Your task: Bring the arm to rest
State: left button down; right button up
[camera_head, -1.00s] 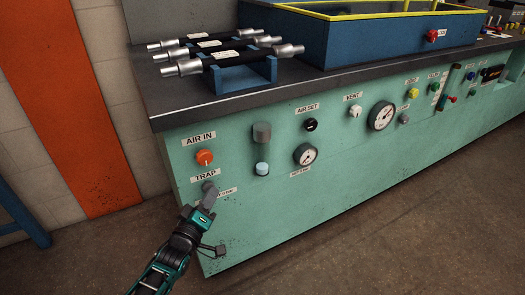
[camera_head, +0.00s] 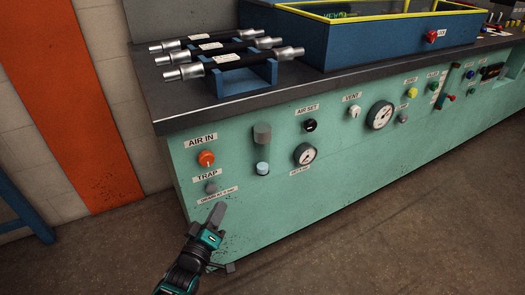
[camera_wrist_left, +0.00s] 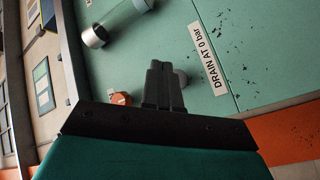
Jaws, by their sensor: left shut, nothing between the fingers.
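My left gripper (camera_head: 217,215) is in front of the green panel, below and slightly right of the grey TRAP knob (camera_head: 211,188) and its drain label (camera_head: 217,196). Its fingers are together and hold nothing. In the left wrist view the shut fingers (camera_wrist_left: 161,84) point at the panel, partly covering the grey knob (camera_wrist_left: 181,77) behind them. The drain label (camera_wrist_left: 210,58) reads "DRAIN AT 0 bar" beside them. My right gripper does not show.
The green bench front (camera_head: 255,215) carries an orange AIR IN knob (camera_head: 206,158), a clear-bowl filter (camera_head: 262,150) and gauges (camera_head: 305,154). The floor (camera_head: 400,240) in front is clear.

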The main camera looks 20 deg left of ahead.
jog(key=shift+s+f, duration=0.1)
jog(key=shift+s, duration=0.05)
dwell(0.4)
pick_arm(q)
jog(key=s+d+r+m+g+h, duration=0.2)
jog(key=s+d+m+g+h, duration=0.45)
jog(key=s+d+m, duration=0.8)
jog(key=a+r+n+g+y+p, duration=0.1)
jog(key=a+r+y+p, duration=0.2)
jog(key=r+p, duration=0.8)
jog(key=p, duration=0.6)
jog(key=shift+s+r+p, duration=0.25)
jog(key=shift+p, duration=0.05)
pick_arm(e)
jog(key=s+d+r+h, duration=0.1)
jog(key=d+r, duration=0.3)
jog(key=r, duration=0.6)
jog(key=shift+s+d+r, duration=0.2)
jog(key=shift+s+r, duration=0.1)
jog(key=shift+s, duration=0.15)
pick_arm(q)
jog(key=shift+a+g, duration=0.1)
jog(key=shift+g, duration=0.15)
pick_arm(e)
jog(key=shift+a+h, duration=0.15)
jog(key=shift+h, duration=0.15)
